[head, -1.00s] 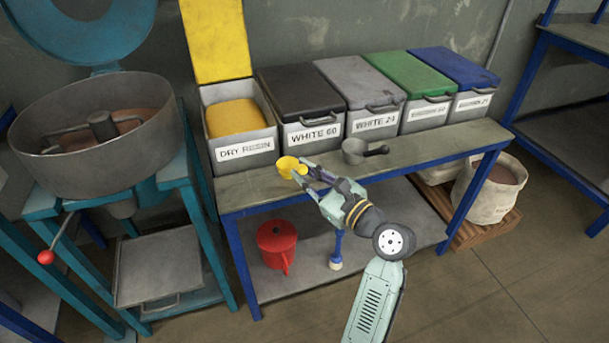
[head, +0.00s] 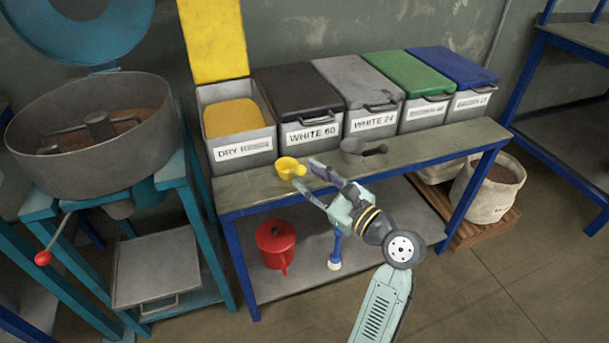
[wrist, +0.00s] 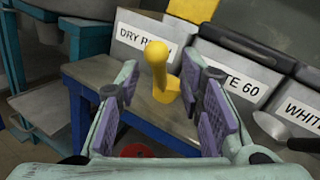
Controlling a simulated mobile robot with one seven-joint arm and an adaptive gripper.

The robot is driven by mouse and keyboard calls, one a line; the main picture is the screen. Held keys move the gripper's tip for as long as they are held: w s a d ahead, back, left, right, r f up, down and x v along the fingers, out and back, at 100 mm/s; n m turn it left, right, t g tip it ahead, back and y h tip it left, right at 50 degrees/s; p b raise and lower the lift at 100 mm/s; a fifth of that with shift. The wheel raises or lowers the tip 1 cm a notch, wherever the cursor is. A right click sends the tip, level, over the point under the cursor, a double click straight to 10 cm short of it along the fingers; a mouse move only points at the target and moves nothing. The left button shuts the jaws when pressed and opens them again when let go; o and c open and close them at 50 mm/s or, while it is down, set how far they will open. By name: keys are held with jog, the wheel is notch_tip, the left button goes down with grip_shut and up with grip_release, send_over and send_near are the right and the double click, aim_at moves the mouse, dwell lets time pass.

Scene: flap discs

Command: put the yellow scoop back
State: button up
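My gripper (head: 311,179) is open just right of and in front of the scoop. In the wrist view the scoop shows between and beyond the spread purple finger pads of my gripper (wrist: 168,110), with a gap on each side. The dry resin bin has its yellow lid (head: 213,40) up and yellow powder (head: 232,117) inside.
Closed bins with black (head: 298,92), grey (head: 357,77), green (head: 408,74) and blue (head: 453,67) lids stand to the right. A grey scoop (head: 362,149) lies on the bench right of my gripper. A red can (head: 275,243) sits on the lower shelf.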

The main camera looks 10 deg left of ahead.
jog(key=b+v, duration=0.1)
jog(key=v, duration=0.8)
jog(key=shift+s+d, duration=0.2)
jog(key=shift+d, duration=0.1)
dwell(0.8)
